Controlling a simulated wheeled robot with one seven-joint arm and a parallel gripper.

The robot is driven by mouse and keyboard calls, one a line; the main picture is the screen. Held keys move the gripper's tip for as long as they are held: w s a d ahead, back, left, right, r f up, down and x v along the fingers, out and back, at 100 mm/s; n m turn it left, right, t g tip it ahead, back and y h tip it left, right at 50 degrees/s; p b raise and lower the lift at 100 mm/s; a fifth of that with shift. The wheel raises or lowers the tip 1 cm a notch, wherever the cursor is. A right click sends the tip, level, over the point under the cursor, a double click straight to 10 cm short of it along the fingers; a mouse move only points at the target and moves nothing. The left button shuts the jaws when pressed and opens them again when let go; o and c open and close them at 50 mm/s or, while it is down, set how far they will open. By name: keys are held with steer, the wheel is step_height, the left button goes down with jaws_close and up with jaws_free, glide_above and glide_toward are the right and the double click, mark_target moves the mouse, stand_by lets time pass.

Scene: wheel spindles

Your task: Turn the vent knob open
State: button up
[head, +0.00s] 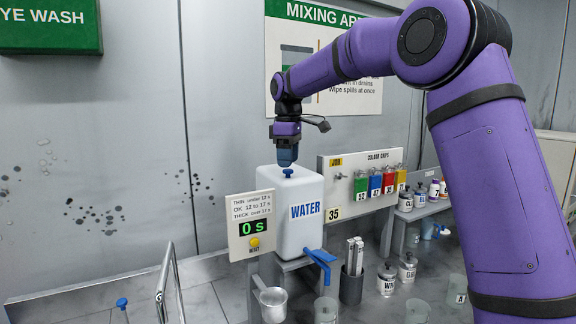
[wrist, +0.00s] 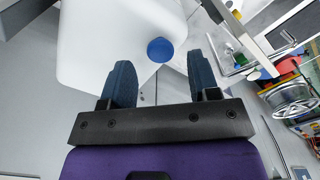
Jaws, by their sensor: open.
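The white water container (head: 300,212) stands on a raised stand, marked WATER. Its blue vent knob (head: 288,172) is on top; it also shows in the wrist view as a round blue cap (wrist: 160,49). A blue tap (head: 320,258) sticks out low on the container's front. My gripper (head: 287,160) points down just above the knob. In the wrist view my gripper (wrist: 160,78) is open, its two dark blue fingers apart and nothing between them. The knob appears beyond the fingertips, roughly midway between them. I cannot tell the exact gap in height.
A timer panel (head: 251,225) reading 0 s stands left of the container. A metal ladle cup (head: 271,301) sits below. A board with coloured chips (head: 375,183) stands to the right.

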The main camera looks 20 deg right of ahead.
mark_target(289, 170)
step_height(289, 170, up, 8)
steer(key=shift+r, duration=0.2)
stand_by(0.3)
steer(key=s+d+m+t, duration=0.1)
steer(key=s+d+m, duration=0.15)
steer(key=s, duration=0.85)
steer(key=s+d+m+t, duration=0.1)
steer(key=s+m+t, duration=0.15)
steer(key=s, duration=0.95)
steer(key=s+d+f+m+t, duration=0.1)
steer(key=s+f+m, duration=0.2)
steer(key=s+f, duration=0.3)
steer(key=s+d+f+m+t, duration=0.1)
steer(key=s+f, duration=0.5)
steer(key=s, duration=0.6)
steer(key=shift+s+d+f+m, duration=0.3)
steer(key=shift+d+m, duration=0.5)
steer(key=shift+m, duration=0.4)
